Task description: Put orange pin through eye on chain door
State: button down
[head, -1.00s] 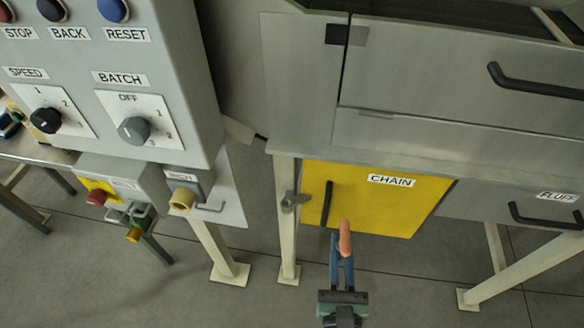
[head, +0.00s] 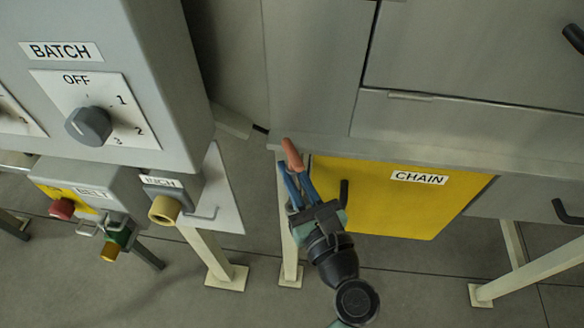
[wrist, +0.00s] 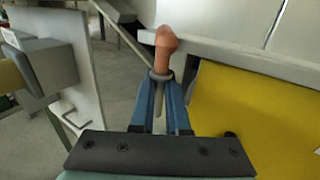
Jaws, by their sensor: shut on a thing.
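The orange pin (head: 292,154) is held at the tips of my gripper's blue fingers (head: 293,173), its orange head sticking out beyond them. In the wrist view the pin (wrist: 165,45) has a grey collar and a grey shank running between the fingers (wrist: 162,82). The yellow chain door (head: 400,212) is closed, with a dark handle (head: 344,193). It also shows at the right in the wrist view (wrist: 245,120). My gripper is in front of the door's left edge and the pale post there. The eye is hidden behind my gripper; I cannot tell whether the pin touches it.
A grey control box (head: 160,60) with knobs stands at the left. Below it an inch button (head: 163,208) and a small hook stick out. A grey ledge (head: 420,148) runs above the door. Pale legs (head: 213,255) stand on the floor.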

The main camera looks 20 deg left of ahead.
jog(key=b, duration=0.4)
send_over(290, 209)
jog(key=shift+s+d+f, duration=0.1)
jog(key=shift+d+f, duration=0.1)
jog(key=shift+f, duration=1.25)
jog(key=shift+s+d+f, duration=0.1)
jog(key=shift+d+f, duration=0.05)
jog(key=shift+f, duration=1.3)
jog(key=shift+p, duration=0.8)
jog(key=shift+f+b, duration=2.05)
jog(key=shift+f, duration=0.75)
jog(key=c, duration=0.8)
grip_release()
jog(key=shift+f, duration=0.15)
jog(key=shift+c, duration=0.2)
jog(key=shift+s+a+f, duration=0.1)
jog(key=shift+a, duration=0.1)
jog(key=shift+s, duration=0.1)
jog(key=p+v, duration=0.1)
jog(key=v, duration=1.2)
jog(key=shift+w+d+r, duration=0.2)
jog(key=shift+d+r, duration=0.05)
jog(key=shift+r, duration=0.2)
